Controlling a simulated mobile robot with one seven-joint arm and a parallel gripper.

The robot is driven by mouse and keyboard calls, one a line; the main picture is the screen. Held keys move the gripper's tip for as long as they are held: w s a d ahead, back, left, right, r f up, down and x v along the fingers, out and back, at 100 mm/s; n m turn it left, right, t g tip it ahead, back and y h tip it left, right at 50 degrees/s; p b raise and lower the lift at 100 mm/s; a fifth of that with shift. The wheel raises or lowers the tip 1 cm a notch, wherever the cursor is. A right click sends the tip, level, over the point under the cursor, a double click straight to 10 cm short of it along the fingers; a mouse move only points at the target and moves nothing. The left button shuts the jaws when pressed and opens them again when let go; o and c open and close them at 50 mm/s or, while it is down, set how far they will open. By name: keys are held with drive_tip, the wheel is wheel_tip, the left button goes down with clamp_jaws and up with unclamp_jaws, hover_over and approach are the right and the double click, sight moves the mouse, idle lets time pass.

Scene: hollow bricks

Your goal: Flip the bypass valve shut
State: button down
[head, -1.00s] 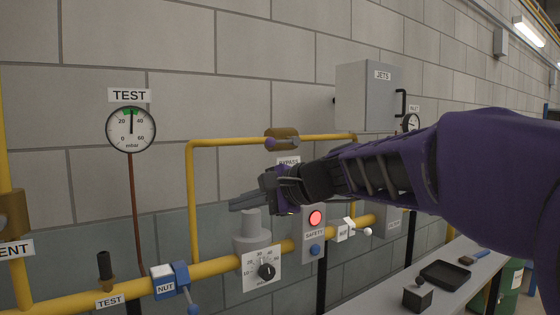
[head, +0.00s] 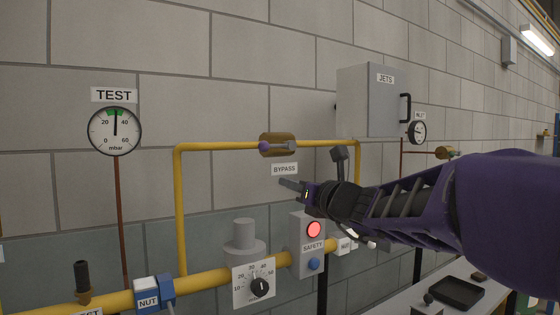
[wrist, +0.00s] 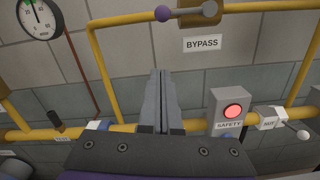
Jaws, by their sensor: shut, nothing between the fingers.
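The bypass valve (head: 277,150) is a brass body on the upper yellow pipe, above the BYPASS label (head: 284,169). Its short grey lever ends in a purple knob (head: 264,146) on the left and lies along the pipe. In the wrist view the valve (wrist: 212,8) is at the top edge, partly cut off, with the purple knob (wrist: 162,13) left of it. My gripper (head: 283,183) is shut and empty, below the valve and apart from it. In the wrist view its fingertips (wrist: 159,73) point up, below the knob.
The yellow bypass pipe (head: 218,147) loops above the main pipe (head: 205,270). Below my gripper are a regulator with a dial (head: 260,288) and a SAFETY box with a lit red lamp (head: 314,229). A grey JETS cabinet (head: 367,102) juts out at right.

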sight(278, 146)
drive_tip(key=w+a+r+p, duration=0.1)
drive_tip(key=w+a+r, duration=0.3)
drive_tip(key=w, duration=0.5)
drive_tip(key=shift+w+a+r, duration=0.2)
drive_tip(key=shift+a, duration=0.4)
drive_tip(key=shift+a+r+p, duration=0.15)
drive_tip(key=shift+p, duration=0.3)
drive_tip(key=shift+r+m, duration=0.1)
drive_tip(key=shift+m, duration=0.2)
